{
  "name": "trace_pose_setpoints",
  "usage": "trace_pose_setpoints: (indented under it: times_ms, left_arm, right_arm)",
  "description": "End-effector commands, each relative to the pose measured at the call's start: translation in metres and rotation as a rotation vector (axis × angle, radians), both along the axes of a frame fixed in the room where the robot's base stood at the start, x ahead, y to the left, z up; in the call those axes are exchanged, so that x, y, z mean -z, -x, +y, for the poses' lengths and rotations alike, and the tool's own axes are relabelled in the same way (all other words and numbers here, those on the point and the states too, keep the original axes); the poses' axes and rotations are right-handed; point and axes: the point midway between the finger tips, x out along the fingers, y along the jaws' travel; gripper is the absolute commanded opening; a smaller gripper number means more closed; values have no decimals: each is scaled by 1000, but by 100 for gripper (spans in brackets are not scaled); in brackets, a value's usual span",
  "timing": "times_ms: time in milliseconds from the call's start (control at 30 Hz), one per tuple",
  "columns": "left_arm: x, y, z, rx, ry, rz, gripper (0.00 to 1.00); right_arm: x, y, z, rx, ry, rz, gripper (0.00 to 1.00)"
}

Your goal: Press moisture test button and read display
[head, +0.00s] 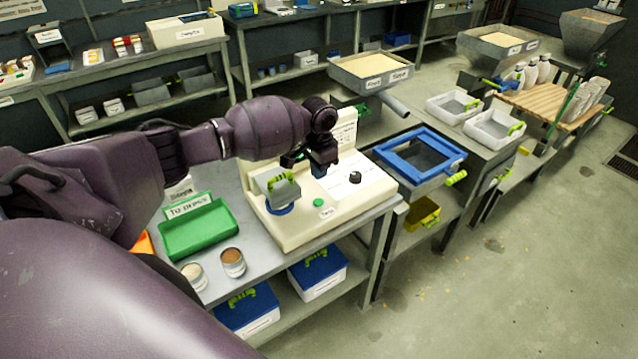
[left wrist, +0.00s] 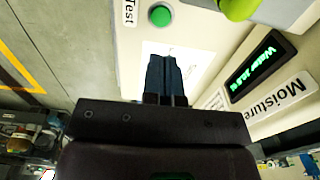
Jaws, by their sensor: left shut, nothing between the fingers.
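The cream moisture tester (head: 285,233) stands on a grey metal table. Its green button (head: 318,202) is on the sloping top beside a "Test" label; the button also shows in the left wrist view (left wrist: 160,16). The black display (left wrist: 262,72) is lit with green text that seems to start "Water", with a number too small to read surely, beside a "Moisture" label (left wrist: 275,95). My left gripper (head: 320,170) is over the tester, beyond the button in the head view. Its fingers (left wrist: 166,72) are shut and empty, pointing toward the tester's top, apart from the button in the picture.
A grey lidded cup (head: 278,190) with a green handle and a black knob (head: 354,177) are on the tester. A green tray (head: 200,231) and two sample cups (head: 232,262) stand left of it. A blue sieve frame (head: 418,155) is to the right. Open floor lies front right.

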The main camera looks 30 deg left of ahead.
Motion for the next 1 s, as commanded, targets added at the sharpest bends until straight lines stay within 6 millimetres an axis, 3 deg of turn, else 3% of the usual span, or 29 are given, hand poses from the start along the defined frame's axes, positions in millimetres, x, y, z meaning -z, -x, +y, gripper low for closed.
trace_pose_setpoints:
  times_ms: [100,300,1000]
  left_arm:
    - [-19,0,0,1,-1,-3,0]
    - [-35,0,0,0,-1,-1,0]
    - [-38,0,0,0,-1,0,0]
  right_arm:
    - [0,0,0,0,0,0,69]
    - [0,0,0,0,0,0,69]
    - [0,2,0,2,0,2,69]
